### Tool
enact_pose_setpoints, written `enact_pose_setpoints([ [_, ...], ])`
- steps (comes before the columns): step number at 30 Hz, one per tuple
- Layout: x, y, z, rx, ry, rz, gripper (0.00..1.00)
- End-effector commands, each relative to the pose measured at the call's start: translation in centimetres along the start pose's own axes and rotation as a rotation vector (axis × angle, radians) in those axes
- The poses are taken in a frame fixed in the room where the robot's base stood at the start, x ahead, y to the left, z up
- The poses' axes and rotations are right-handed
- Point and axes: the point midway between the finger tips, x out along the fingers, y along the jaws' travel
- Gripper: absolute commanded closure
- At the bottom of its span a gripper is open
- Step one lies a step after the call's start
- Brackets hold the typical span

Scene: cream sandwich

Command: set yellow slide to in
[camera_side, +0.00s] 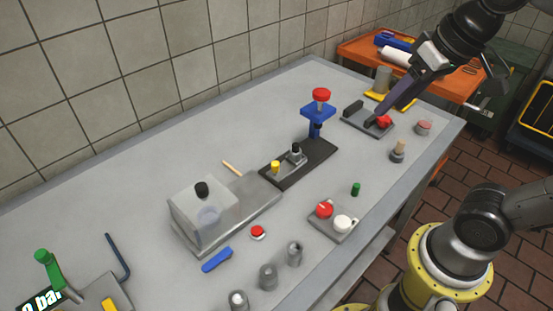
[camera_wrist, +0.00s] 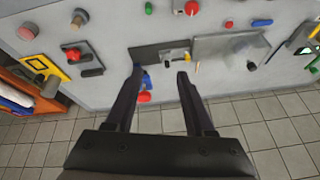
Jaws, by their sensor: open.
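Yellow parts show in several places, and I cannot tell for certain which is the yellow slide. A small yellow knob (camera_side: 275,167) stands on a dark base plate (camera_side: 321,151) beside a blue press with a red top (camera_side: 318,110); the knob also shows in the wrist view (camera_wrist: 187,57). A yellow block (camera_side: 109,304) sits on a grey plate at the near left, cut by the frame edge. My gripper (camera_side: 386,108) is open and empty in the air at the far right end of the table. In the wrist view my gripper's fingers (camera_wrist: 160,74) are apart, with the blue press partly behind the left finger.
A clear box with a black knob (camera_side: 202,190) stands left of the dark plate. A plate with red and white knobs (camera_side: 334,220), grey cylinders (camera_side: 268,277) and a blue bar (camera_side: 217,260) lie nearer. An orange cart (camera_side: 365,51) stands beyond the table. Bare tabletop lies between the fixtures.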

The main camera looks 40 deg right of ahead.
Motion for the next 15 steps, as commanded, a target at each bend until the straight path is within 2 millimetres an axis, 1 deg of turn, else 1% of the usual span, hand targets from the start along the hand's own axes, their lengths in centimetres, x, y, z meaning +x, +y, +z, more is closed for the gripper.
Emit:
enact_pose_setpoints([
  [1,0.1,-0.7,-1.5,0.015,-0.023,0.002,0.46],
  [5,0.9,-2.5,-5.2,0.059,-0.089,0.012,0.46],
  [6,1.4,-3.2,-6.4,0.069,-0.110,0.016,0.46],
  [8,2.3,-4.2,-8.0,0.083,-0.143,0.024,0.46],
  [9,3.0,-4.9,-9.0,0.090,-0.165,0.030,0.46],
  [11,4.3,-6.0,-10.4,0.096,-0.198,0.040,0.46],
  [12,5.3,-6.7,-11.2,0.099,-0.220,0.047,0.46],
  [14,7.0,-7.8,-12.2,0.098,-0.253,0.058,0.46],
  [15,8.1,-8.5,-12.8,0.096,-0.274,0.066,0.46],
])
